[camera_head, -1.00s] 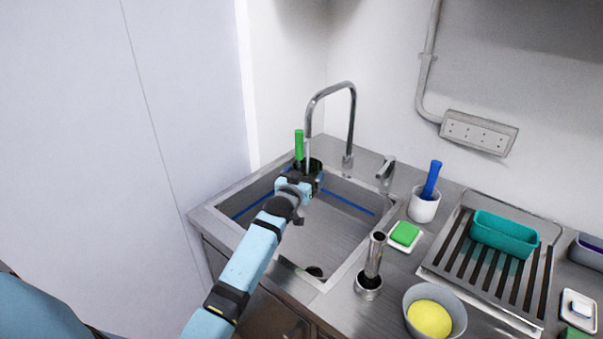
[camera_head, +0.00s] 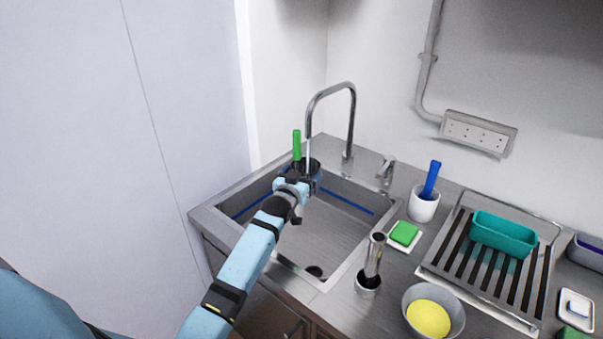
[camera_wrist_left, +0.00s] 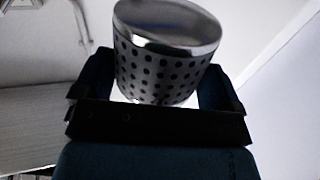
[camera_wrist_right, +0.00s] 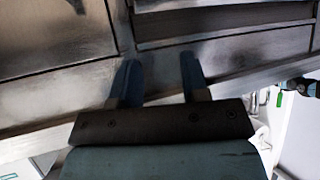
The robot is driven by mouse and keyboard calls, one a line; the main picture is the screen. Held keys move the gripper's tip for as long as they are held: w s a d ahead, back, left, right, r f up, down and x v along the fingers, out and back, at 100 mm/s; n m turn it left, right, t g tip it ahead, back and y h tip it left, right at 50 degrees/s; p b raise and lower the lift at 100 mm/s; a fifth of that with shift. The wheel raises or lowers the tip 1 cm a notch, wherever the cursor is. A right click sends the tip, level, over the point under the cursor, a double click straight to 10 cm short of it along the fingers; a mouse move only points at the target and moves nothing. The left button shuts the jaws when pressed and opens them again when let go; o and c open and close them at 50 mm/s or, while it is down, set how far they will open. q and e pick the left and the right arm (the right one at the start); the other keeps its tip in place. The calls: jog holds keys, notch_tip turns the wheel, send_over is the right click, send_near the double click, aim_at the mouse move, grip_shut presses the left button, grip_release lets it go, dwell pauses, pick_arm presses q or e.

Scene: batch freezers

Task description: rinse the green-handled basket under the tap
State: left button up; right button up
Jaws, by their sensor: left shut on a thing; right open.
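The basket is a perforated metal cylinder; it shows clearly in the left wrist view (camera_wrist_left: 165,55), between the fingers. In the head view its green handle (camera_head: 297,145) stands up at the back left of the sink (camera_head: 335,235). My left gripper (camera_head: 303,182) is shut on the basket, under the spout of the tap (camera_head: 350,125). A pale stream runs down from the spout towards the basket. The gripper hides part of the basket. My right gripper (camera_wrist_right: 160,85) shows only in its own wrist view, open and empty in front of metal cabinet fronts.
Right of the sink are a white cup (camera_head: 423,206) with a blue-handled tool, a green sponge (camera_head: 404,233) on a dish, an upright metal tube (camera_head: 374,262) and a grey bowl (camera_head: 409,304) with yellow contents. A teal tub (camera_head: 503,234) sits on the drain rack (camera_head: 449,250).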

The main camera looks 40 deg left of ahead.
pick_arm(q)
jog(key=shift+w+d, duration=0.15)
jog(key=shift+d, duration=0.1)
jog(key=s+d+p, duration=0.4)
jog(key=s, duration=0.3)
dwell(0.6)
jog(key=shift+w, duration=0.1)
dwell(0.6)
dwell(0.4)
